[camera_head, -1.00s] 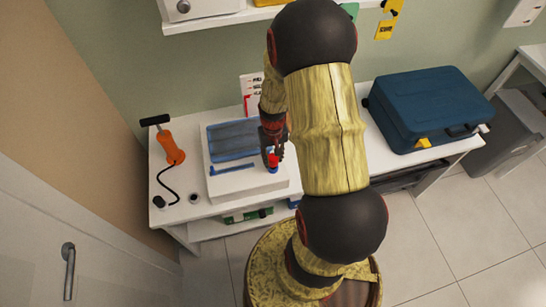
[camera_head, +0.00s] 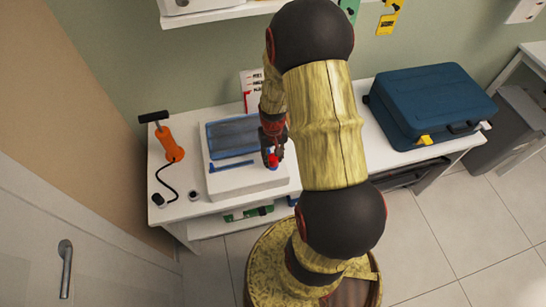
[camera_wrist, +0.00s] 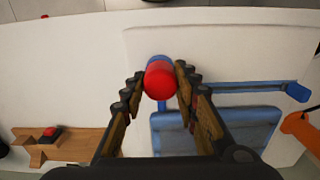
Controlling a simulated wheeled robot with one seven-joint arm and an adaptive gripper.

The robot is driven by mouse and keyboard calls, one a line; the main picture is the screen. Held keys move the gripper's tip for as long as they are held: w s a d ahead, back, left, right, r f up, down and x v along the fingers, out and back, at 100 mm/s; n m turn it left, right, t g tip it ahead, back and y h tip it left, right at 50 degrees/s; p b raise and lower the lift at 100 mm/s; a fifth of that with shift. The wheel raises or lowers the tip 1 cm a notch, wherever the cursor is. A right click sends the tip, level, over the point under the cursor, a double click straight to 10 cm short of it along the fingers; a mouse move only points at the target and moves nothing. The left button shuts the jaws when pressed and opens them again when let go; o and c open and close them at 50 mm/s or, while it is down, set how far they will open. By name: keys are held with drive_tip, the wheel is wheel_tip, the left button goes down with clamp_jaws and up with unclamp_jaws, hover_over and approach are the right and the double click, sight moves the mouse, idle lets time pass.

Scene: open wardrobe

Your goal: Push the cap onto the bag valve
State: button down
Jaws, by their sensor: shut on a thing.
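The red cap (camera_head: 273,160) is between the fingers of my gripper (camera_head: 271,152), above the front right part of the white slab. In the wrist view, the fingers of my gripper (camera_wrist: 159,82) are closed on both sides of the red cap (camera_wrist: 159,80). A blue part that looks like the valve (camera_wrist: 158,61) shows just behind the cap, mostly hidden by it. I cannot tell whether cap and valve are touching or seated. The blue bag (camera_head: 232,134) lies flat on the white slab (camera_head: 238,184), with a blue strip (camera_head: 231,166) along its front.
An orange pump (camera_head: 168,144) with a black hose (camera_head: 162,182) stands left of the slab. A small dark round item (camera_head: 194,195) lies near the table's front edge. A blue suitcase (camera_head: 432,105) sits to the right. A door (camera_head: 60,210) is at the lower left.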

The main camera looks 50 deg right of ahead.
sight(273, 157)
drive_tip(key=c, duration=1.3)
unclamp_jaws()
wheel_tip(273, 157, up, 12)
drive_tip(key=s+a+r+n+t, duration=0.2)
drive_tip(key=s+a+r+n, duration=0.1)
drive_tip(key=a+r, duration=0.8)
drive_tip(key=s+a+r+n+t, duration=0.3)
drive_tip(key=s+a+r, duration=0.1)
drive_tip(key=a+r, duration=0.7)
drive_tip(key=shift+s+a+r+t, duration=0.3)
drive_tip(key=shift+a+r, duration=0.1)
drive_tip(key=shift+r, duration=0.55)
